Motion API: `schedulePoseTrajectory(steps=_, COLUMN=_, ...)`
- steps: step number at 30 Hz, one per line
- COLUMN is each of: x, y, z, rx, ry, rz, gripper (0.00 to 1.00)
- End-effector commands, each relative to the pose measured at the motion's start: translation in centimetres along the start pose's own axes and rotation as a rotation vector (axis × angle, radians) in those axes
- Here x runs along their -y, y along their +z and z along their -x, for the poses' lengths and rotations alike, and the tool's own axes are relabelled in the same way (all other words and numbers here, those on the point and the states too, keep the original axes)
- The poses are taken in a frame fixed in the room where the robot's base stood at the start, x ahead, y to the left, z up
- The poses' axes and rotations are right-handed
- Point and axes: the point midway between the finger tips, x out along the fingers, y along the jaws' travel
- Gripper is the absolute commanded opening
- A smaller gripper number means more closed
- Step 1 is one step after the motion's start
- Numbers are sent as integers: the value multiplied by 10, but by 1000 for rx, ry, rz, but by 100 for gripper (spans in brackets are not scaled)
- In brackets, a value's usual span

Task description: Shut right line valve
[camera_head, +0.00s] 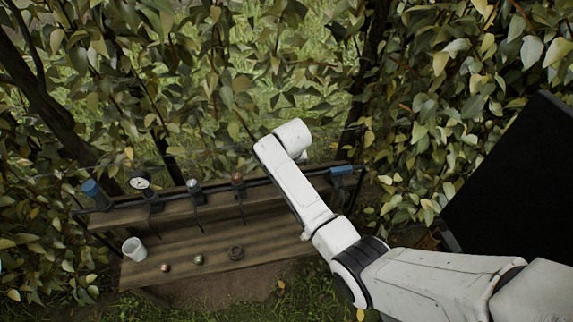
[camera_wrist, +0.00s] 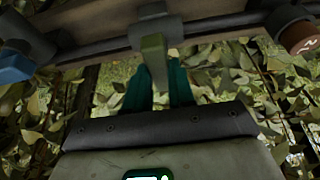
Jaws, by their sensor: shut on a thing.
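In the wrist view a valve on the dark pipe (camera_wrist: 98,50) has a grey body (camera_wrist: 152,30) and an olive-green lever (camera_wrist: 154,48). The lever sticks out from the body across the line of the pipe in this picture. My gripper (camera_wrist: 158,78) has a teal finger on each side of the lever and is shut on it. In the head view my arm covers this valve and my fingers, and the pipe (camera_head: 268,181) runs behind my arm. The blue end piece (camera_head: 341,170) shows right of my arm; a blue part also shows in the wrist view (camera_wrist: 14,68).
A wooden bench (camera_head: 210,252) holds a white cup (camera_head: 135,249) and several small parts. A gauge (camera_head: 139,183), a red-brown fitting (camera_head: 237,179) and a blue cylinder (camera_head: 92,190) sit along the pipe. Leafy branches crowd behind, and a black panel (camera_head: 520,190) stands at right.

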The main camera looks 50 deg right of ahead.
Motion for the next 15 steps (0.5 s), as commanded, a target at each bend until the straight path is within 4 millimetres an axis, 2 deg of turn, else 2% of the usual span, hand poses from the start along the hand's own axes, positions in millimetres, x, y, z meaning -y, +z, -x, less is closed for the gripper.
schedulePoseTrajectory(steps=2, x=0, y=-2, z=1, rx=-4, ry=-1, rz=-3, gripper=0)
schedulePoseTrajectory(steps=3, x=0, y=-2, z=1, rx=-4, ry=-1, rz=-3, gripper=24)
schedulePoseTrajectory(steps=11, x=0, y=-1, z=0, rx=-2, ry=-1, rz=-1, gripper=49)
schedulePoseTrajectory(steps=15, x=0, y=0, z=0, rx=-1, ry=-1, rz=0, gripper=49)
